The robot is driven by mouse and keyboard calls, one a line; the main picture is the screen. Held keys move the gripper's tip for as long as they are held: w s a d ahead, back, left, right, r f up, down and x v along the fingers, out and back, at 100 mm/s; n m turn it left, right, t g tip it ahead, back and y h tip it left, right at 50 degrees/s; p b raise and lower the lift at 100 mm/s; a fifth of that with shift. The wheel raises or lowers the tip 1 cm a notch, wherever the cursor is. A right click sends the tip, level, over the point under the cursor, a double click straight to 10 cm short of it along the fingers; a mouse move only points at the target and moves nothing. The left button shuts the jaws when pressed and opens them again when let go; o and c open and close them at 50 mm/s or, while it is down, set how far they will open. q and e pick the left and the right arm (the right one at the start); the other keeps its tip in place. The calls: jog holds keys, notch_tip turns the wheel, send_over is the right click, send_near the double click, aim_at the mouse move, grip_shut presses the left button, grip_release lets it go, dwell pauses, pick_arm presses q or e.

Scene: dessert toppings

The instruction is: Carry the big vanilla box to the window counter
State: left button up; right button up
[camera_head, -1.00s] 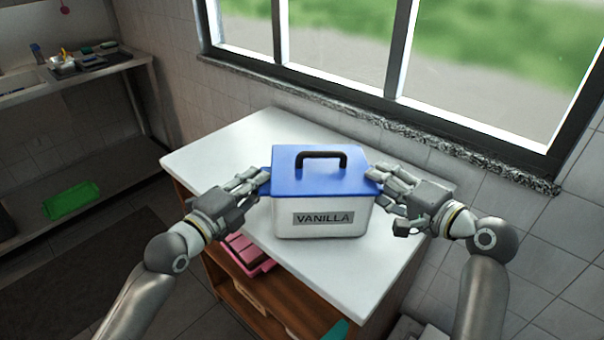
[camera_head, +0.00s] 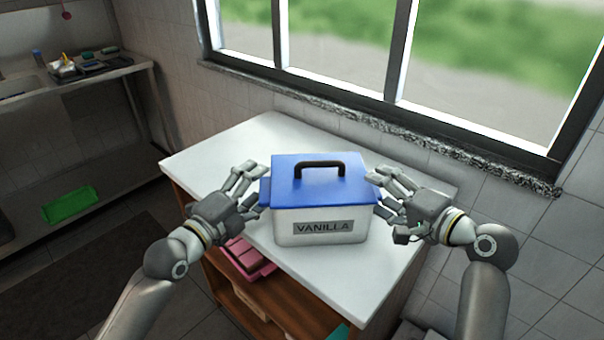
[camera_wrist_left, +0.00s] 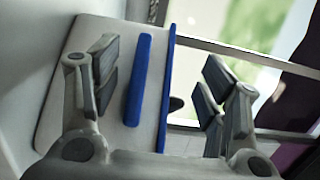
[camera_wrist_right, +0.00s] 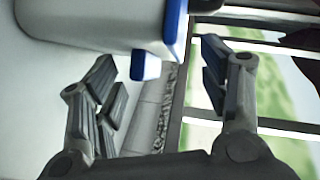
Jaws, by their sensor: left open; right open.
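The big vanilla box (camera_head: 320,222) is white with a blue lid (camera_head: 318,184), a black handle and a VANILLA label. It stands upright on the white counter (camera_head: 222,160) under the window. My left gripper (camera_head: 247,188) is open beside the box's left side. My right gripper (camera_head: 381,188) is open at its right side. In the left wrist view, the blue side ledge (camera_wrist_left: 139,80) lies between the open fingers. In the right wrist view, the box's white side (camera_wrist_right: 100,22) and a blue ledge (camera_wrist_right: 146,66) show above the fingers. I cannot tell whether either gripper touches the box.
The window sill (camera_head: 400,130) and wall stand close behind the counter. Shelves below the counter hold a pink item (camera_head: 248,258). A metal bench (camera_head: 80,77) with small items stands at the left, with a green tray (camera_head: 70,204) on its lower shelf. The counter's back left is clear.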

pick_arm(q)
jog(key=shift+f, duration=0.15)
jog(key=v, duration=1.2)
jog(key=shift+w+a, duration=0.1)
pick_arm(e)
jog(key=o, duration=0.4)
dwell(0.3)
jog(key=v, duration=1.2)
